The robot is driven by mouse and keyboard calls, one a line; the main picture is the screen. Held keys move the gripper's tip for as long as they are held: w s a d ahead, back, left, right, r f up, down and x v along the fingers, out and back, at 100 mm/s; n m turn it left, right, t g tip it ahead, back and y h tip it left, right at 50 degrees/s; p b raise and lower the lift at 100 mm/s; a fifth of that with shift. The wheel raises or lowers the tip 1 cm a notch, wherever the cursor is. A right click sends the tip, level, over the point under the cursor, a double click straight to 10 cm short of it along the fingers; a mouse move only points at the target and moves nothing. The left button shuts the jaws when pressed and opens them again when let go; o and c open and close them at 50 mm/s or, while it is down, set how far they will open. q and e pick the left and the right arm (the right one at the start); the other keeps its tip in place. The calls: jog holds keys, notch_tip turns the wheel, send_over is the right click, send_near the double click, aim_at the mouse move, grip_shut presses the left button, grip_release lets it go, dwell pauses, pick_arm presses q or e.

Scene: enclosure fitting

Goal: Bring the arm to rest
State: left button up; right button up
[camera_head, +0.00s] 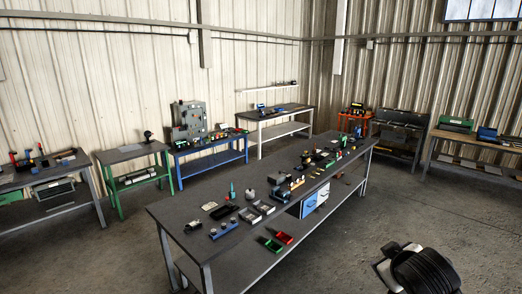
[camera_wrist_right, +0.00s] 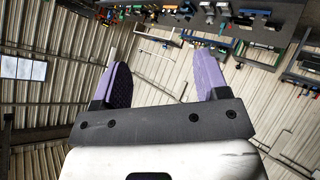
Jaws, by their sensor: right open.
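My right gripper (camera_wrist_right: 163,62) shows in the right wrist view, with two purple padded fingers held wide apart. It is open, and nothing is between the fingers. In the head view a dark, rounded part of my own arm stands at the bottom right, clear of the benches. The fingers do not show clearly there. My left gripper is in neither view.
More benches line the corrugated walls. Open concrete floor (camera_head: 425,200) lies to the right of the long bench.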

jog(key=s+a+f+t+y+p, duration=0.15)
jog(key=s+a+p, duration=0.35)
jog(key=s, duration=0.6)
jog(key=s+a+f+m+g+p, duration=0.1)
jog(key=s+f+g, duration=0.1)
jog(key=s+f, duration=0.4)
jog(key=s+a+f+m+g+p, duration=0.1)
jog(key=s+f+g+p, duration=0.1)
jog(key=s+f, duration=0.5)
jog(key=s+a+f+g+y+p, duration=0.1)
jog(key=s+f+g, duration=0.3)
jog(key=s, duration=1.2)
notch_tip(320, 180, down, 3)
jog(key=shift+a+m+p, duration=0.2)
jog(key=shift+m+p, duration=0.2)
jog(key=shift+p, duration=0.35)
